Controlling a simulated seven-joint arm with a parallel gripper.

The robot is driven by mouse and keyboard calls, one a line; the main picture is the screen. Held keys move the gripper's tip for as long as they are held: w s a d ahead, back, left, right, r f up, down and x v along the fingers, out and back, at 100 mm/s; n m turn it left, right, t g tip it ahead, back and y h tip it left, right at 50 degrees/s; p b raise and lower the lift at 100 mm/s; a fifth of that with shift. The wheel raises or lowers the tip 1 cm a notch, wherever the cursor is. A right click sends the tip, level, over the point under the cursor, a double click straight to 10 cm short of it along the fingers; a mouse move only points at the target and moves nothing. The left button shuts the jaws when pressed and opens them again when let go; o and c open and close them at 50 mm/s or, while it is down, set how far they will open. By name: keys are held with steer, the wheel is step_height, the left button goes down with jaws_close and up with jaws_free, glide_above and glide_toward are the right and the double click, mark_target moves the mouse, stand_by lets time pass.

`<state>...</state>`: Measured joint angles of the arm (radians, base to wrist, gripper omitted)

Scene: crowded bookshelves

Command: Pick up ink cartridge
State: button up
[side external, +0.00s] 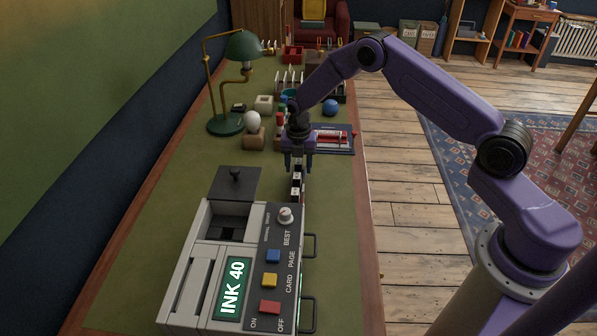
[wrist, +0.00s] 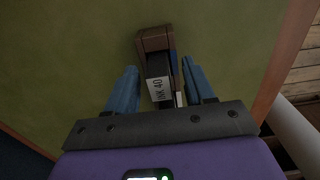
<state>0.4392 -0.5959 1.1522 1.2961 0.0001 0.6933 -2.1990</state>
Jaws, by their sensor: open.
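A black ink cartridge with a white "INK 40" label (wrist: 159,88) shows between my fingers in the wrist view. It sits in or against a brown block (wrist: 152,40), and a blue strip shows along its right side. My gripper (wrist: 159,68) is open, with one blue finger on each side of the cartridge and gaps between. In the side view my gripper (side external: 298,168) points down over small black pieces with white labels (side external: 297,182), behind the printer. Whether the fingertips reach down to the cartridge's height is hard to tell.
A grey printer (side external: 185,265) reading "INK 40" stands in front with its dark lid (side external: 235,184) raised. A green lamp (side external: 225,122), a white egg-shaped object (side external: 252,120) and a blue ball (side external: 330,107) are behind. The green desktop left of the printer is clear.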

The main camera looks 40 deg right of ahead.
mark_target(298, 161)
jaws_close()
steer(key=shift+r, duration=0.1)
steer(key=shift+r, duration=0.4)
step_height(298, 161, up, 2)
steer(key=shift+r, duration=0.1)
steer(key=s+r, duration=1)
steer(key=s, duration=0.4)
steer(key=shift+d, duration=0.2)
